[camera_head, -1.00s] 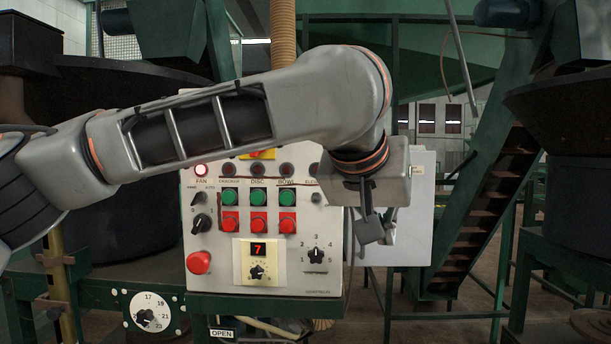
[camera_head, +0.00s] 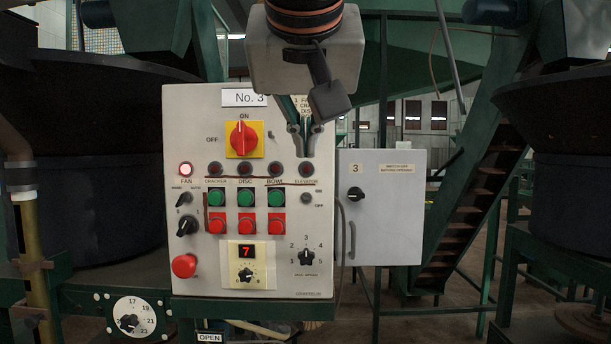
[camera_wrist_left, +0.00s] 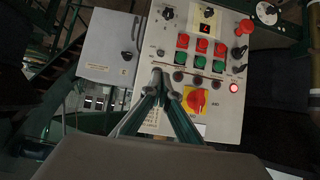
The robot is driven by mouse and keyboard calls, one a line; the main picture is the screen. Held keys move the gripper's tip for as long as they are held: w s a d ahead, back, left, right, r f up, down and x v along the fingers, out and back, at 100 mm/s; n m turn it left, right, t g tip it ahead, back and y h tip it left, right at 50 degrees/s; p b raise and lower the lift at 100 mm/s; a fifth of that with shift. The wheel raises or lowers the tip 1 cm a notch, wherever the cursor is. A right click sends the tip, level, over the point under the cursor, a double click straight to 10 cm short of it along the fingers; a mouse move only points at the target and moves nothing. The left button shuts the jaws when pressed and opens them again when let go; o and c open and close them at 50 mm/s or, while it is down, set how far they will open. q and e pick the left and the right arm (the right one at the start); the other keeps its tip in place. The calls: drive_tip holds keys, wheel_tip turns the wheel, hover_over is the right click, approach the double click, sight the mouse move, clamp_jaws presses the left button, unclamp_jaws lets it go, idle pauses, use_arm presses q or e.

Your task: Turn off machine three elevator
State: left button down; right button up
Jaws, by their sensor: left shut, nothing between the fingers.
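The grey control panel (camera_head: 305,274) is marked No. 3. Its elevator column at the right has a dark red lamp (camera_head: 306,169), unlit, above a small dark elevator switch (camera_head: 306,198) with ON and OFF labels; its exact setting is too small to read. My left gripper (camera_head: 302,150) hangs from above, shut and empty, its tips just above the elevator lamp. In the left wrist view the shut fingertips (camera_wrist_left: 158,78) appear over the panel near the small switch (camera_wrist_left: 160,52). My right gripper is not in view.
A red main switch (camera_head: 243,139) on a yellow plate, a lit fan lamp (camera_head: 186,169), green and red buttons (camera_head: 247,224) and a red mushroom button (camera_head: 184,266) share the panel. A grey cabinet (camera_head: 390,235) stands close on the right.

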sight(306, 177)
use_arm(q)
drive_tip(key=x, duration=1)
drive_tip(key=shift+p, duration=0.35)
drive_tip(key=shift+w+f, duration=0.1)
